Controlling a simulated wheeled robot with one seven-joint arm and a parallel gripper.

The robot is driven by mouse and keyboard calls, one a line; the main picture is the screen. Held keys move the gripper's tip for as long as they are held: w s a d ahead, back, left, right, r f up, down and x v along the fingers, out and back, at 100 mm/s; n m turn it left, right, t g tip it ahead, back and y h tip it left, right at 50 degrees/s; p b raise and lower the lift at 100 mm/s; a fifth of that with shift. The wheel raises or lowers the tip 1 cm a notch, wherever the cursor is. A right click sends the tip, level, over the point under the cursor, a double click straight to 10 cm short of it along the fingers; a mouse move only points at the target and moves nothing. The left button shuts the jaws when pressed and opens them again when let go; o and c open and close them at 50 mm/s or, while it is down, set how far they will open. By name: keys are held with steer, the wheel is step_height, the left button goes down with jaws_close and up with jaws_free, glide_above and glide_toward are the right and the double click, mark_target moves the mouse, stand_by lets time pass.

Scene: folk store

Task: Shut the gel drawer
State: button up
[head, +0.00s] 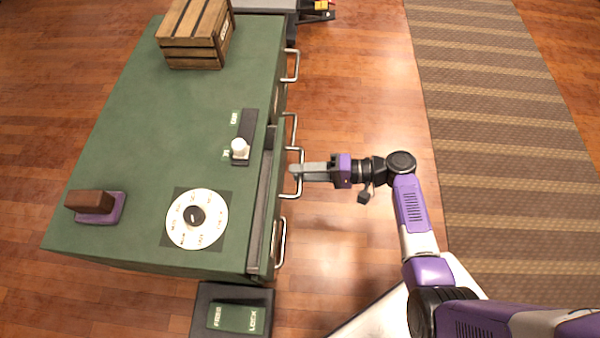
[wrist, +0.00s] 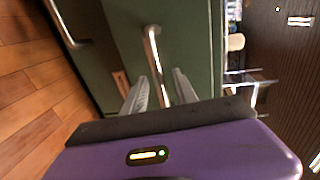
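The green cabinet (head: 130,130) has several metal bar handles along its right side in the head view. A drawer (head: 262,200) at the near part of that side stands slightly out, with a dark gap along its top. I cannot read a gel label. My gripper (head: 297,171) is at a bar handle (head: 298,188) on this side. In the wrist view, the two grey fingers of my gripper (wrist: 160,88) are apart, with the handle (wrist: 153,50) between them. Whether they touch it cannot be told. A small brownish tag (wrist: 121,83) shows on the green front.
On the cabinet top are a wooden crate (head: 190,50), a white dial (head: 210,217), a slider with a white knob (head: 239,149) and a brown-handled block (head: 92,203). A FREE/LOCK pedal (head: 236,318) lies by the cabinet's near end. Wood floor right of the handles is open; a striped rug (head: 490,110) lies beyond.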

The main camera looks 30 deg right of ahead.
steer(key=shift+w+a, duration=0.15)
steer(key=shift+a, duration=0.1)
jaws_close()
stand_by(1.4)
